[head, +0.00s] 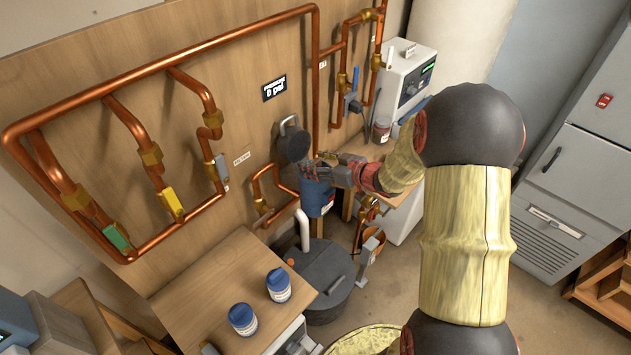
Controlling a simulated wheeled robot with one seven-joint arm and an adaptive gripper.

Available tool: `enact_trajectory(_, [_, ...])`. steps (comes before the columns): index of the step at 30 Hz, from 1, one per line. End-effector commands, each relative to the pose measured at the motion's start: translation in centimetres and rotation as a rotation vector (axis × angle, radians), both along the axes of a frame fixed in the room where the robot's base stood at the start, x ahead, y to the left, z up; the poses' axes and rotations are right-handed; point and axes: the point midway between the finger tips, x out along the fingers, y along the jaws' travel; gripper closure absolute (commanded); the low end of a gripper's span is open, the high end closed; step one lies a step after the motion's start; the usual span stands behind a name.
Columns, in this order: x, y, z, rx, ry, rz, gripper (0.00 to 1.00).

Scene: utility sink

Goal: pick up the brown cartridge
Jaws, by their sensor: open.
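I cannot pick out a brown cartridge for certain in the head view. My gripper (318,172) is open, at the end of the arm reaching in from the right, near the wooden wall panel. Its fingers are small and dark, and I see nothing clearly held between them. A blue cylinder (316,198) is just below the fingers, its top partly hidden by them. A dark round cup-like thing with a handle (294,142) is on the panel just left of and above the fingers. I cannot tell whether the fingers touch either one.
Copper pipes (165,72) run along the wooden panel. Two blue-lidded jars (278,286) (242,320) stand on the front wooden top. A dark lidded bin (318,275) stands below my gripper. A grey-white machine (408,75) stands behind the arm.

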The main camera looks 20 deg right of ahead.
Motion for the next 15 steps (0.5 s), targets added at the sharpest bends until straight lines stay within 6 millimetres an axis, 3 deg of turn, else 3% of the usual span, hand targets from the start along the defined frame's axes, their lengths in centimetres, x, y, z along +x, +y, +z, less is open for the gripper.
enact_trajectory(2, [-0.02, -0.03, 0.07, 0.000, 0.000, 0.000, 0.45])
enact_trajectory(15, [-0.05, -0.04, 0.07, -0.001, 0.000, 0.000, 0.70])
